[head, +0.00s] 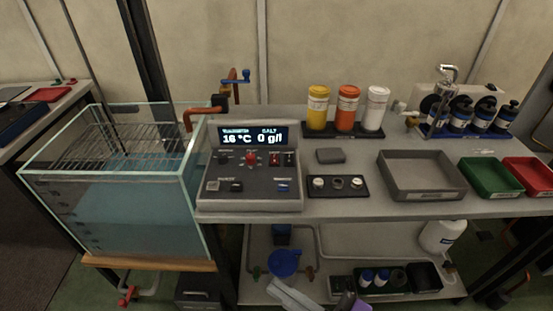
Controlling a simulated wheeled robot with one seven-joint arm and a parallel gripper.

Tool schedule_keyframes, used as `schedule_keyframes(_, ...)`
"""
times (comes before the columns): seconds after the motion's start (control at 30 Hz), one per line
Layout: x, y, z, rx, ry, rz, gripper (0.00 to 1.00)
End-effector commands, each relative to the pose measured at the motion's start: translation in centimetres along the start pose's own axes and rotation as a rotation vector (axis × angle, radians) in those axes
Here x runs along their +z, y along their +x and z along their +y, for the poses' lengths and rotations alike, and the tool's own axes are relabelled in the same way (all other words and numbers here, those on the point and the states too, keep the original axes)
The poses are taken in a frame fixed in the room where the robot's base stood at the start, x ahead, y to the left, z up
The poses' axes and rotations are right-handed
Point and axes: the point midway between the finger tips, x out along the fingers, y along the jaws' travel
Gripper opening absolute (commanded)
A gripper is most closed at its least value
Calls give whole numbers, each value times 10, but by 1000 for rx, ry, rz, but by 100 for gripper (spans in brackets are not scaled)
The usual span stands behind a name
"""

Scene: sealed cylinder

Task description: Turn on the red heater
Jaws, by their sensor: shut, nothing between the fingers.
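A grey control box (250,192) stands on the bench beside the glass tank. Its lit display (253,136) reads 16 °C and, under SALT, 0 g/l. Below the display are a red knob (250,158) and two small switches (281,159) with reddish parts at the right. A blue button (282,186) and another small control sit lower on the sloped face. The small labels are too blurred to read, so I cannot tell which control is the red heater's or its setting. I see no gripper that I can identify.
The glass tank (130,215) at left holds water and a wire rack (125,142). An orange pipe with a blue-handled valve rises behind the box. Capped jars (347,108), a small dark panel (338,186) and trays (422,175) stand right. The space before the box is open.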

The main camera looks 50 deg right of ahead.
Motion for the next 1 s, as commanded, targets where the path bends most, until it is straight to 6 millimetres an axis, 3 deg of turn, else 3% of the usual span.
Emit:
schedule_keyframes(0.27,-3,75,11,38,-88,59,0)
schedule_keyframes(0.57,-15,150,46,169,-141,54,0)
schedule_keyframes(0.8,-34,197,98,369,-126,29,0)
schedule_keyframes(1.0,-49,209,158,630,-40,-7,0)
